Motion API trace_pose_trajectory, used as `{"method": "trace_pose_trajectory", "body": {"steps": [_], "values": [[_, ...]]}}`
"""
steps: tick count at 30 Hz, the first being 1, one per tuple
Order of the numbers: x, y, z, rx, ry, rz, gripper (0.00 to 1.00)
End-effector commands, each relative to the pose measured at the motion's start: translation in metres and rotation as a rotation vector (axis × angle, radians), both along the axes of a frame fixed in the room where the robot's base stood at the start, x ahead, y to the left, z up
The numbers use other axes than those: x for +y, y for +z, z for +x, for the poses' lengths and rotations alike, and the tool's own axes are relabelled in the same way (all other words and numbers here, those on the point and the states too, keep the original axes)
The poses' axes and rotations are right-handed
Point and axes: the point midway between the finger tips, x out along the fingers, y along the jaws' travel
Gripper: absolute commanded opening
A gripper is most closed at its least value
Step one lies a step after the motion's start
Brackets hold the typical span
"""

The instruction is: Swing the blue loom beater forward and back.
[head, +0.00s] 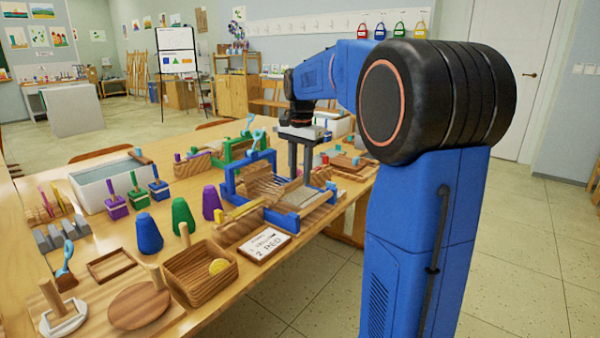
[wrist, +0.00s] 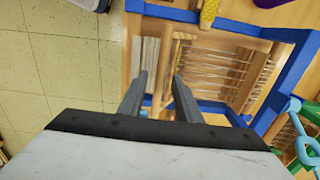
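The blue loom (head: 284,221) stands on the table near its right edge, with stretched threads and a blue upright frame. It also shows in the wrist view (wrist: 290,85). A wooden bar (wrist: 166,70), which looks like part of its beater, lies across the loom in the wrist view. My gripper (head: 301,178) points down over the right part of the loom. In the wrist view my gripper (wrist: 160,78) is open, its two fingers apart with the bar seen between them. I cannot tell whether either finger touches the bar.
A green loom (head: 241,147) stands just behind. A card (head: 265,244) and a wooden box (head: 200,270) sit in front. Blue (head: 149,234), green (head: 183,215) and purple (head: 211,203) cones stand to the left. The floor right of the table is clear.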

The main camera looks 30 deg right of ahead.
Motion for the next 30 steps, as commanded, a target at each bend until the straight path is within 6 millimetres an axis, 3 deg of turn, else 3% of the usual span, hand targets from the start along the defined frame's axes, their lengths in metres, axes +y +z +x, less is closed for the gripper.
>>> {"method": "trace_pose_trajectory", "body": {"steps": [4,8,20,30], "values": [[0.000,0.000,0.000,0.000,0.000,0.000,0.31],[0.000,0.000,0.000,0.000,0.000,0.000,0.00],[0.001,0.002,0.005,0.027,0.002,-0.011,0.00],[0.011,0.013,0.030,0.129,0.002,-0.048,0.00]]}}
